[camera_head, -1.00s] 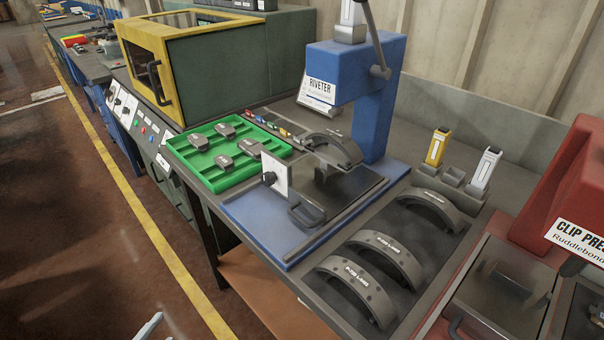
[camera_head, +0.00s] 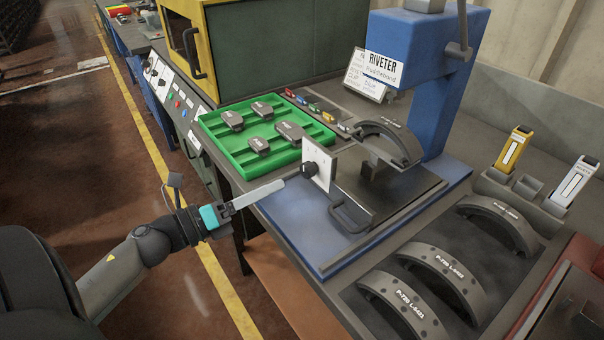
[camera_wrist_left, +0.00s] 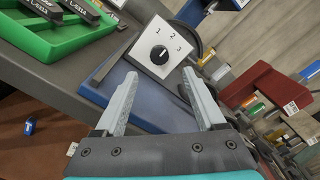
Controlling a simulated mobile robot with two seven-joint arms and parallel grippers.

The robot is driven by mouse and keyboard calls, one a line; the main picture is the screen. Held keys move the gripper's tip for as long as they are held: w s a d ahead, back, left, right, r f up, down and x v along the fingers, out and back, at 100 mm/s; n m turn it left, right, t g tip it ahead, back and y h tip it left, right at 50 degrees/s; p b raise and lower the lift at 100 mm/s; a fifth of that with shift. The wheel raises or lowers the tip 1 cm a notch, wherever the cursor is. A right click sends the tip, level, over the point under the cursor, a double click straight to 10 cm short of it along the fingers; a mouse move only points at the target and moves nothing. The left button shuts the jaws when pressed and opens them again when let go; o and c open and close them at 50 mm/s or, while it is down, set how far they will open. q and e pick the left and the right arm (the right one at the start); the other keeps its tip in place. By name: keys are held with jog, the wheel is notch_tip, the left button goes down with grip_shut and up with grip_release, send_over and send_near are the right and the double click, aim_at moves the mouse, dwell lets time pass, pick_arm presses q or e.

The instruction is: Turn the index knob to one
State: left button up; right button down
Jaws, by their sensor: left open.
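The black index knob (camera_head: 309,170) sits on a white plate (camera_head: 320,166) standing upright at the left edge of the blue riveter base. In the left wrist view the knob (camera_wrist_left: 159,55) shows face on, with the numbers 1, 2 and 3 around its upper side. Its white mark seems to point up and right, roughly toward the 2. My left gripper (camera_head: 276,187) is in front of the plate, a little left of the knob and apart from it. In the left wrist view its fingers (camera_wrist_left: 159,76) are spread and empty, with the knob between and beyond them. My right gripper is out of view.
The blue riveter (camera_head: 452,105) holds a curved brake shoe (camera_head: 392,140) above its base. A black handle (camera_head: 350,217) stands just right of the knob plate. A green tray (camera_head: 232,158) with dark blocks lies behind left. Several shoes (camera_head: 437,276) lie at the right.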

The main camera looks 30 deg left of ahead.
aim_at(304, 172)
pick_arm(q)
jog(key=x, duration=0.8)
jog(key=shift+w, duration=0.3)
grip_shut()
dwell(0.3)
